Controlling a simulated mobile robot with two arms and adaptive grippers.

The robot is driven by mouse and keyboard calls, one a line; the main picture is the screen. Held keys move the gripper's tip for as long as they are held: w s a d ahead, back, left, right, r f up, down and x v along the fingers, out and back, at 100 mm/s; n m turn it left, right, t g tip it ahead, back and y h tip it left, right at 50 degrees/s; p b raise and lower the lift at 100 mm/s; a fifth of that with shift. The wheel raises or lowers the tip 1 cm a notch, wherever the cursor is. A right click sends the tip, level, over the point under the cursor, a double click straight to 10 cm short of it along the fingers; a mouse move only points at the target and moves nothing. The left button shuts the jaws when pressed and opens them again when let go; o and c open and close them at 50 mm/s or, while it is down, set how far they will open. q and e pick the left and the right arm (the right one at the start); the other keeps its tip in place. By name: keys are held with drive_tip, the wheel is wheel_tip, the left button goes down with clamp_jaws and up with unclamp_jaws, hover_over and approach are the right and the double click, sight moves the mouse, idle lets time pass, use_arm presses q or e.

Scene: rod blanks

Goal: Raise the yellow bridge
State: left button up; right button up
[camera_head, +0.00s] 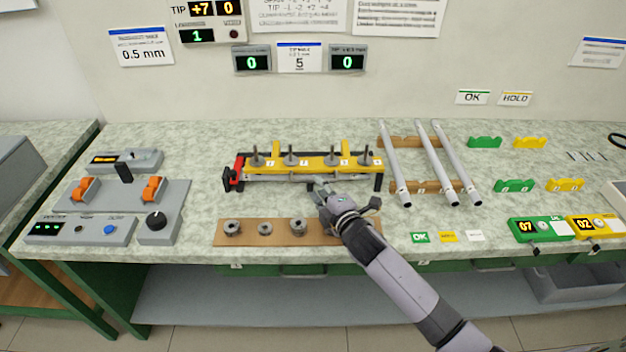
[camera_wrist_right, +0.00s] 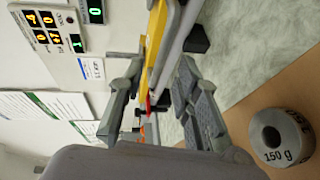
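The yellow bridge (camera_head: 310,165) lies level across a dark stand in the middle of the bench, with several grey pins standing along it. A grey bar runs along its near side, lower down. My right gripper (camera_head: 345,194) is just in front of the bridge's right half, its fingers spread. In the right wrist view the yellow bridge (camera_wrist_right: 158,38) and grey bar run between and beyond the open fingers (camera_wrist_right: 163,62). I cannot tell whether a finger touches them. My left gripper is not in view.
A wooden board (camera_head: 271,240) with grey ring weights lies in front; one weight (camera_wrist_right: 281,137) reads 150 g. Tubes (camera_head: 438,160) rest on wooden racks to the right. A control panel (camera_head: 119,212) is at left. A red part (camera_head: 238,170) sits at the stand's left end.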

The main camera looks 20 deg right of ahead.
sight(313, 181)
drive_tip(key=shift+x, duration=2.45)
clamp_jaws()
